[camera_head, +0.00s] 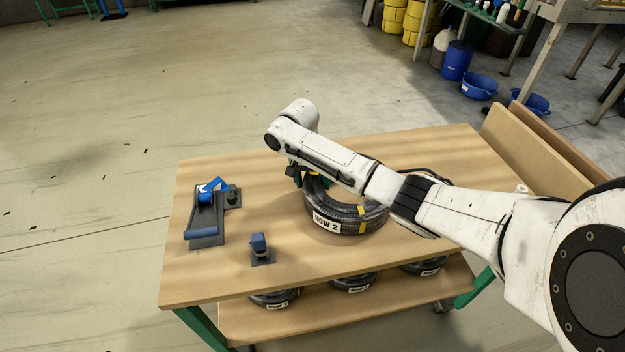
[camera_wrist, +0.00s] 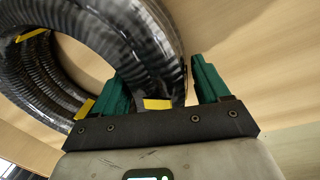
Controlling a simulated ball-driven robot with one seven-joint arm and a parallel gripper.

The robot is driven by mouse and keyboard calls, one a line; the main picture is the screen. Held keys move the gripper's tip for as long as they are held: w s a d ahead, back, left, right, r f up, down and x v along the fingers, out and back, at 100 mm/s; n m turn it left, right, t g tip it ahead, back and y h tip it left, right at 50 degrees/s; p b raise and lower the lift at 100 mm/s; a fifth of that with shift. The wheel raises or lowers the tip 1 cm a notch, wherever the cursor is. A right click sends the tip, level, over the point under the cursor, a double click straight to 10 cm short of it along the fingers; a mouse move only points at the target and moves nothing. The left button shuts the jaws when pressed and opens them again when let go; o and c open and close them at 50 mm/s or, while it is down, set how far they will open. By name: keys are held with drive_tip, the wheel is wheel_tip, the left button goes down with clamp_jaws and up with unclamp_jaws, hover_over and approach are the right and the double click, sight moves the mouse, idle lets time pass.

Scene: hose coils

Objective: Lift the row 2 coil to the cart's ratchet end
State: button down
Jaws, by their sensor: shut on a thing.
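The row 2 coil (camera_head: 345,226), a black ribbed hose ring with yellow bands and a white "ROW 2" label, is at the middle of the cart's wooden top (camera_head: 285,277). It looks flat, but I cannot tell whether it touches the top. My gripper (camera_head: 296,178) is at the coil's far left side, partly hidden by my arm. In the wrist view, my gripper's green fingers (camera_wrist: 160,80) are shut on the coil (camera_wrist: 105,35), one on each side of the hose. A ratchet device with a blue handle (camera_head: 205,220) is at the cart top's left end.
A small blue-headed fitting (camera_head: 259,246) stands near the front edge, between ratchet and coil. Three more coils, including one at the left (camera_head: 275,299), lie on the lower shelf (camera_head: 310,319). Wooden boards (camera_head: 550,140) stand at the right end.

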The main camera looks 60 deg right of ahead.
drive_tip(key=shift+c, duration=0.5)
unclamp_jaws()
drive_tip(key=shift+o, duration=0.5)
drive_tip(key=shift+f, duration=0.15)
drive_tip(key=shift+r, duration=0.2)
drive_tip(key=shift+w+a+r+p, duration=0.1)
drive_tip(key=shift+w+r+p, duration=0.05)
drive_tip(key=shift+r+p, duration=1)
drive_tip(key=shift+w+r+p, duration=0.15)
drive_tip(key=shift+r+p, duration=0.95)
drive_tip(key=shift+p, duration=0.1)
drive_tip(key=shift+w+a+r+p, duration=0.1)
drive_tip(key=shift+w+r+p, duration=0.05)
drive_tip(key=shift+r+p, duration=1)
wheel_tip(320, 180, up, 10)
drive_tip(key=w, duration=0.1)
drive_tip(key=shift+w+a+r+p, duration=0.2)
drive_tip(key=shift+w+r+p, duration=0.05)
drive_tip(key=shift+w+p, duration=0.1)
